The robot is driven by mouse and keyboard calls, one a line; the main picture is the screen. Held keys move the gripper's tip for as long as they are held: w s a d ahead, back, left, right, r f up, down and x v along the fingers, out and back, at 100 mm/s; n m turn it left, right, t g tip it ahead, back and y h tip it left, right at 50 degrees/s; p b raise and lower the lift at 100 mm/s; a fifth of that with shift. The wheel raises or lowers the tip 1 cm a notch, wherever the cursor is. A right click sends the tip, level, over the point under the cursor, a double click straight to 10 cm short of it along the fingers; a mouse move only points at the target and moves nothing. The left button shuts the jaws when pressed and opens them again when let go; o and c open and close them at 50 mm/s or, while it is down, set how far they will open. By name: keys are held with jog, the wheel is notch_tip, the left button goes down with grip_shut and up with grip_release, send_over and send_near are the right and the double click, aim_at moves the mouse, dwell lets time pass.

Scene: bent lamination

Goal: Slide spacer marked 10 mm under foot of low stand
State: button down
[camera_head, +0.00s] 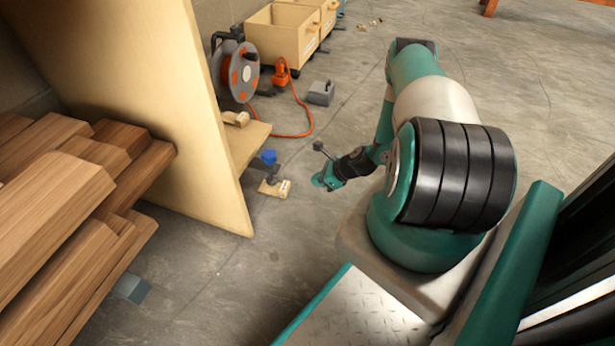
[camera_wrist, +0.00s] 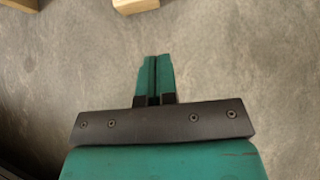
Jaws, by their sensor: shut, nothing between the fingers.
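My gripper (camera_head: 322,181) hangs low over the concrete floor in the head view. In the wrist view its two green fingers (camera_wrist: 155,72) are together with nothing between them. A small pale wooden block (camera_head: 274,189) with a light label lies on the floor to the gripper's left, apart from it. The label is too small to read. A grey piece and a blue piece (camera_head: 268,157) show at its far side. I cannot tell which piece is the spacer or which foot is the low stand's. A wooden end (camera_wrist: 135,5) shows at the wrist view's top edge, beyond the fingers.
A tall plywood panel (camera_head: 150,90) with a low ledge (camera_head: 247,143) stands at left, near stacked timber (camera_head: 80,190). A cable reel (camera_head: 238,72), orange cable (camera_head: 296,105), grey box (camera_head: 320,92) and wooden crate (camera_head: 283,35) are behind.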

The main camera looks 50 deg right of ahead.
jog(key=p+v, duration=0.2)
jog(key=v, duration=0.3)
jog(key=shift+s+d, duration=0.25)
jog(key=w+a+r+n+g, duration=0.2)
jog(key=a+r+n, duration=0.2)
jog(key=r+n, duration=0.4)
jog(key=w+a+r+n+g+h, duration=0.1)
jog(key=w+a+r+n+g, duration=0.3)
jog(key=r, duration=0.6)
jog(key=w+a+r+n+t, duration=0.1)
jog(key=a+r+n, duration=0.4)
jog(key=r+n, duration=0.35)
jog(key=s+a+r+n+g+p, duration=0.1)
jog(key=s+a+r+n+p, duration=0.3)
jog(key=a+r, duration=0.45)
jog(key=s+a+r+n+p, duration=0.2)
jog(key=s+a+r+n, duration=0.3)
jog(key=r, duration=0.7)
jog(key=s+a+r+n+g+y+p, duration=0.1)
jog(key=s+a+r+n+p, duration=0.5)
jog(key=r, duration=0.7)
jog(key=s+a+n+g, duration=0.1)
jog(key=s+a+n, duration=0.1)
jog(key=s+a, duration=0.2)
jog(key=shift+s+r, duration=0.2)
jog(key=shift+s, duration=0.65)
